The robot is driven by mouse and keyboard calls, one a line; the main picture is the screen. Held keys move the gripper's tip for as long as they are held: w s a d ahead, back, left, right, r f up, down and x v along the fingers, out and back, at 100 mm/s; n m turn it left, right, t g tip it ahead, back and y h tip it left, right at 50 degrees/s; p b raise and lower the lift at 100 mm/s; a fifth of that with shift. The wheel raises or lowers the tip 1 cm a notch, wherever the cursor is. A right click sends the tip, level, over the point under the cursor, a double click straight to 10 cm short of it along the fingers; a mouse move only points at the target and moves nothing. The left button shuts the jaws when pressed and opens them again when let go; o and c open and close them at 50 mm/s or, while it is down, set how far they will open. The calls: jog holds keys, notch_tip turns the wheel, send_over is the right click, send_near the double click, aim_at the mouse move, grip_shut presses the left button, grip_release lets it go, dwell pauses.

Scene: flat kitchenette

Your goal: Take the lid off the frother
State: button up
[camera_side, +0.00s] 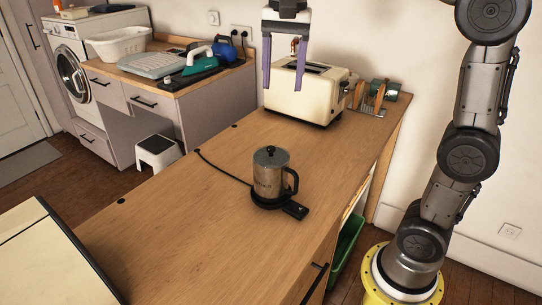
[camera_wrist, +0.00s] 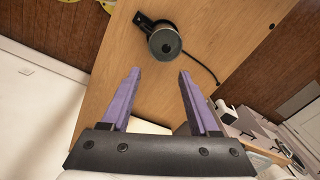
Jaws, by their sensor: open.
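The frother (camera_side: 268,181) is a metal jug with a dark handle, standing upright on a black base (camera_side: 271,201) on the wooden counter. Its lid (camera_side: 271,156), with a black knob, sits on top of the jug. In the wrist view the frother (camera_wrist: 164,43) shows from above, with the round lid facing the camera, beyond my fingertips. My gripper (camera_side: 296,88) has two purple fingers, open and empty, pointing down. It is high above the counter, in front of the toaster in the side view and apart from the frother. In the wrist view my gripper (camera_wrist: 159,72) also shows nothing between its fingers.
A black cord (camera_side: 222,169) runs from the frother's base across the counter. The wooden counter (camera_side: 180,230) around the frother is mostly clear. A cream appliance (camera_side: 50,260) is at the lower left.

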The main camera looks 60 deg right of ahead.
notch_tip(320, 180, down, 3)
jog(key=w, duration=0.3)
send_over(271, 147)
jog(key=shift+g, duration=0.3)
jog(key=f, duration=0.7)
jog(key=shift+s+d+f, duration=0.1)
jog(key=shift+d+f, duration=0.1)
jog(key=shift+d, duration=0.05)
jog(key=shift+a+f, duration=0.15)
jog(key=shift+f, duration=1.25)
jog(key=shift+a+f, duration=0.15)
jog(key=shift+f, duration=1.25)
grip_shut()
